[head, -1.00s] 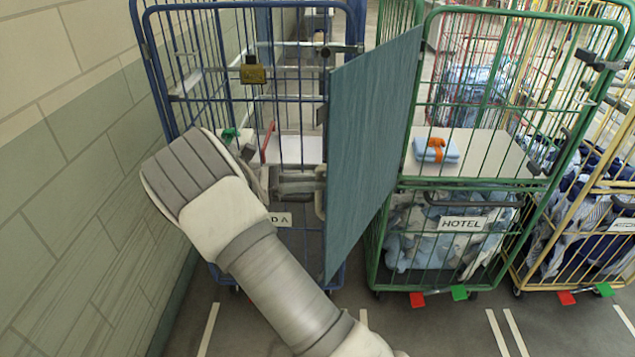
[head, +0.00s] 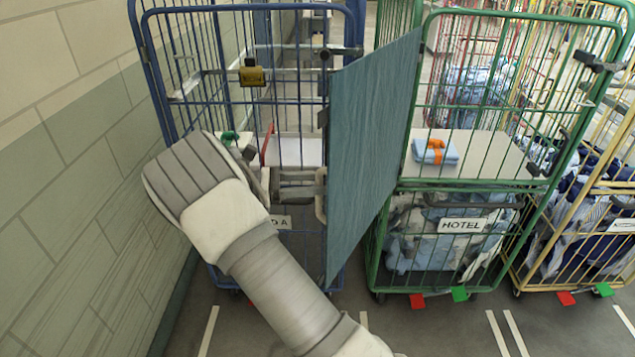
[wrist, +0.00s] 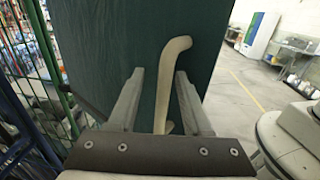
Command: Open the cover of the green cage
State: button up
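The green cage (head: 529,188) stands right of centre in the head view, with a HOTEL label (head: 462,226) on its front. A flat teal cover (head: 368,150) stands out from its left front post toward me, so much of the cage front is uncovered. A cream curved handle (wrist: 165,80) is on the cover; it also shows at the cover's near edge in the head view (head: 320,196). My gripper (wrist: 158,85) is open, its two fingers on either side of the handle with visible gaps. Contact with the cover is unclear.
A blue cage (head: 236,60) with a brass padlock (head: 252,76) stands behind my gripper. A tiled wall (head: 70,160) is at left. A yellow cage (head: 590,235) with clothes stands at right. A folded blue bundle (head: 435,151) lies on the green cage's shelf. The floor in front is clear.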

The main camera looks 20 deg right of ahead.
jog(key=shift+f, duration=0.1)
jog(key=w+a+b, duration=0.2)
jog(key=w+a, duration=0.1)
jog(key=a, duration=1.4)
jog(key=shift+w+b, duration=0.15)
jog(key=shift+b, duration=0.15)
jog(key=shift+a, duration=0.1)
